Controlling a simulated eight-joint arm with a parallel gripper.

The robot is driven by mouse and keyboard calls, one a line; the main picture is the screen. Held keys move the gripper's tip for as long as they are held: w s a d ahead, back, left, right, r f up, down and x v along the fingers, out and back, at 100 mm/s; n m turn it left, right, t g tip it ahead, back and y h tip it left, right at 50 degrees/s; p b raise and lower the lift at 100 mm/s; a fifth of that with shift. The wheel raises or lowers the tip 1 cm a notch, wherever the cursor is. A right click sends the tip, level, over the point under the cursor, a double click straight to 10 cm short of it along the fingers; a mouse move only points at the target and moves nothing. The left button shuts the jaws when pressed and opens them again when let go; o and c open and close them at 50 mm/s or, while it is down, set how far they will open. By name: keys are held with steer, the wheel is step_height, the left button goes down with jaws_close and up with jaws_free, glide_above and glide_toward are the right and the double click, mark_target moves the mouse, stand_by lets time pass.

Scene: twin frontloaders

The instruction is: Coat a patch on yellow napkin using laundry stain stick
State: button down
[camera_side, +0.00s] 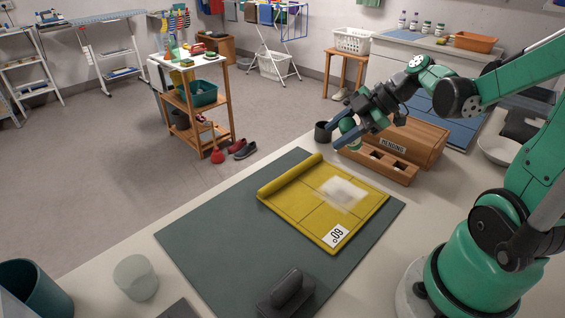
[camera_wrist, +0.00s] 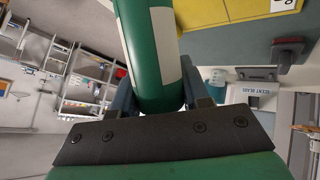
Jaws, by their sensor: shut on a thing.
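The yellow napkin (camera_side: 312,212) lies on a dark green mat (camera_side: 195,255), its left edge rolled or folded up. A whitish smeared patch (camera_side: 343,191) shows on it, and a white label reading 60 upside down lies at its near corner. My gripper (camera_side: 343,137) is shut on the green and white laundry stain stick (camera_wrist: 150,60), above the counter beyond the napkin's far edge, apart from the cloth. The stick (camera_side: 349,126) is partly hidden by the fingers in the side view. A corner of the napkin (camera_wrist: 215,12) shows in the wrist view.
A wooden box marked MENDING (camera_side: 410,143) with a slotted front block (camera_side: 378,164) stands right of the gripper. A dark cup (camera_side: 322,132) is just behind it. A dark iron-like block (camera_side: 287,290) and a translucent cup (camera_side: 135,277) are in front. The mat's left part is clear.

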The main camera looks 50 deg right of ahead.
steer(key=s+d+n+g+y, duration=0.3)
steer(key=s+d+n, duration=0.1)
steer(key=s+n, duration=0.15)
steer(key=shift+n+g, duration=0.25)
steer(key=shift+g, duration=0.05)
steer(key=shift+w+f, duration=0.15)
steer(key=shift+f, duration=2.65)
step_height(320, 180, down, 2)
steer(key=shift+w+f, duration=0.3)
steer(key=shift+w, duration=0.5)
steer(key=shift+w+f, duration=0.1)
steer(key=shift+w, duration=4)
steer(key=shift+s+a, duration=0.1)
steer(key=shift+s, duration=4.9)
steer(key=shift+w+a, duration=0.1)
steer(key=shift+a, duration=0.35)
steer(key=shift+w+a+f, duration=0.1)
steer(key=shift+w+a, duration=0.05)
steer(key=shift+a, duration=0.05)
steer(key=shift+w+d, duration=0.15)
steer(key=shift+w, duration=4.45)
steer(key=shift+s, duration=4.7)
step_height(320, 180, up, 9)
steer(key=shift+s, duration=0.1)
